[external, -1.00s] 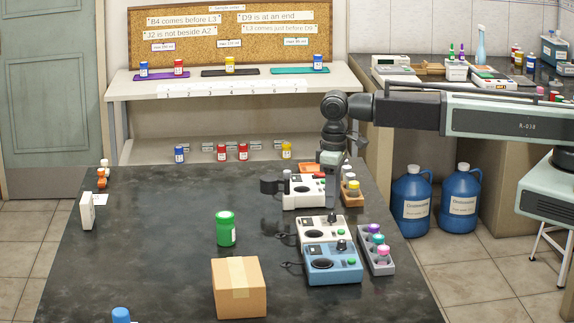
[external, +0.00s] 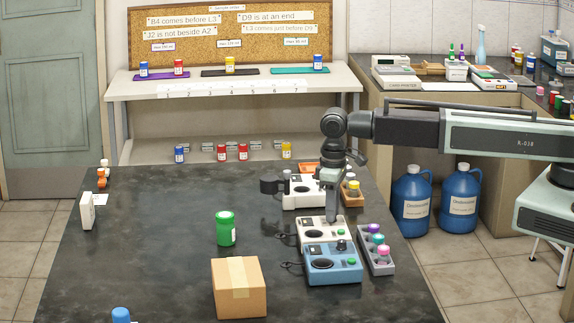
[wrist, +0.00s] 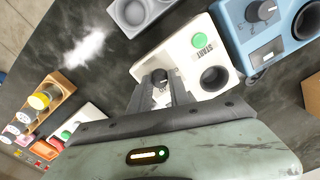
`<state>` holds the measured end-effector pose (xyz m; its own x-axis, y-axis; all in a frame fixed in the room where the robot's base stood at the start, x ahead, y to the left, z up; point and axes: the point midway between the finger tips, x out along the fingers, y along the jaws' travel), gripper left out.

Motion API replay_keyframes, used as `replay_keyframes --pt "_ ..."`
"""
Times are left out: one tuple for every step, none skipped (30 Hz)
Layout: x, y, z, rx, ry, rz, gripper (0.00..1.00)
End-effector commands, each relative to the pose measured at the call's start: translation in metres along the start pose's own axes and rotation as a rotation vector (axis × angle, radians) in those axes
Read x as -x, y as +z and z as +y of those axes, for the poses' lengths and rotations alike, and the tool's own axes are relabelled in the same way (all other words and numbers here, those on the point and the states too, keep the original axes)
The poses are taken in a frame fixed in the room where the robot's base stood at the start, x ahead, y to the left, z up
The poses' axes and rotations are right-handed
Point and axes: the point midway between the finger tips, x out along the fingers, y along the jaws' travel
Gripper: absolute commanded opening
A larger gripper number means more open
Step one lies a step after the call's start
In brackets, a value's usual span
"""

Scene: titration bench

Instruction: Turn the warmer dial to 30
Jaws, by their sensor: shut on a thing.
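The middle white device (external: 312,236), likely the warmer, stands on the dark bench behind a similar blue device. In the wrist view the white device (wrist: 232,57) shows a green START button, a dark round well and a dark dial (wrist: 160,75). My gripper (external: 332,218) points down over the right rear of this device. In the wrist view my gripper (wrist: 161,88) is shut on the dial, one finger on each side. The fingers hide part of the dial and the scale, so its setting cannot be read.
The blue device (external: 333,268) sits just in front. A grey rack with coloured caps (external: 378,262) is close on the right. Another white device (external: 302,199) stands behind.

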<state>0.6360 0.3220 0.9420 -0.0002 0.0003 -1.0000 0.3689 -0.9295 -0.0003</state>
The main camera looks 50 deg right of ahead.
Motion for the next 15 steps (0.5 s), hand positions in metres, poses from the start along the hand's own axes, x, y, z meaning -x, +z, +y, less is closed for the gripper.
replay_keyframes --pt "0.0000 -0.0001 0.0001 -0.012 0.000 0.000 0.00" --pt "0.0000 -0.0001 0.0001 -0.020 0.001 0.000 0.00" --pt "-0.0001 -0.0001 0.0001 -0.035 0.001 0.000 0.00" --pt "-0.0001 -0.0001 0.0001 -0.049 0.001 0.000 0.00" --pt "-0.0001 -0.0001 0.0001 -0.063 0.001 0.000 0.00" --pt "-0.0001 0.0000 0.0001 -0.086 0.001 0.000 0.00" --pt "-0.0001 0.0000 0.0001 -0.105 0.001 0.000 0.00" --pt "-0.0001 0.0000 0.0001 -0.125 0.001 0.000 0.00" --pt "-0.0001 0.0000 0.0001 -0.155 0.001 0.000 0.00" --pt "-0.0001 0.0000 0.0001 -0.180 0.001 0.000 0.00" --pt "-0.0001 0.0000 0.0001 -0.205 0.001 0.000 0.00" --pt "-0.0001 0.0000 0.0001 -0.240 0.001 0.000 0.00" --pt "-0.0001 0.0000 0.0001 -0.267 0.001 0.000 0.00" --pt "-0.0001 0.0000 0.0001 -0.294 0.001 0.000 0.00" --pt "-0.0001 0.0000 0.0001 -0.331 0.001 0.000 0.00"
